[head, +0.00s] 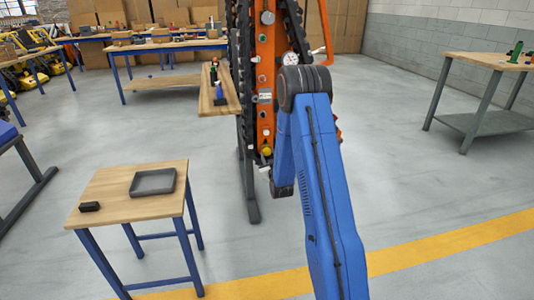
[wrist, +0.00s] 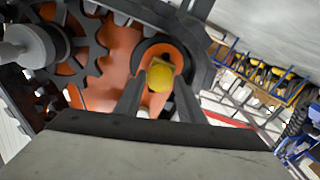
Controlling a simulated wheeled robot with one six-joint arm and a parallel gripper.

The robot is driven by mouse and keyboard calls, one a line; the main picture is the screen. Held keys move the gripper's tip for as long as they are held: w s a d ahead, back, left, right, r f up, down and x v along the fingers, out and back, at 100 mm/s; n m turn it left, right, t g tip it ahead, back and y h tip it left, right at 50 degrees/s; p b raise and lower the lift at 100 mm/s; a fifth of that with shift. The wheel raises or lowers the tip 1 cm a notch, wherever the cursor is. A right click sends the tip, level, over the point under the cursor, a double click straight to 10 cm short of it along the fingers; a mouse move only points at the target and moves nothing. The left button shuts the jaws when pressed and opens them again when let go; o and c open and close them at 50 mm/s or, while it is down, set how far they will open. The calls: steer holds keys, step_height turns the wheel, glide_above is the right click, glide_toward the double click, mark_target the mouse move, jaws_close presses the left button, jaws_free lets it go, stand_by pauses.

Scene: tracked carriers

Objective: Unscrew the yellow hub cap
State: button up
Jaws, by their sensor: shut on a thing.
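The yellow hub cap (wrist: 160,77) sits at the centre of a round dark and orange hub on the tracked carrier. It also shows in the head view as a small yellow spot (head: 267,151) low on the orange carrier (head: 265,70), which stands upright with black tracks along its sides. My gripper (wrist: 159,92) is shut on the cap, with one dark finger at each side of it. In the head view my blue arm reaches toward the carrier and my gripper is not clearly seen.
A toothed sprocket (wrist: 75,45) and a grey cylindrical part (wrist: 28,45) lie left of the hub. A small table (head: 120,190) with a grey tray (head: 153,182) and black block (head: 89,206) stands front left. Another bench (head: 490,62) stands right. Floor between is clear.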

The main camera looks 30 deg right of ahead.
steer(key=n, duration=0.5)
steer(key=shift+n, duration=1)
steer(key=n, duration=0.3)
steer(key=shift+n, duration=0.3)
steer(key=n, duration=0.6)
steer(key=shift+n, duration=0.3)
steer(key=shift+s+n, duration=0.2)
steer(key=shift+n, duration=1.4)
steer(key=shift+s+a, duration=0.2)
steer(key=shift+s, duration=0.4)
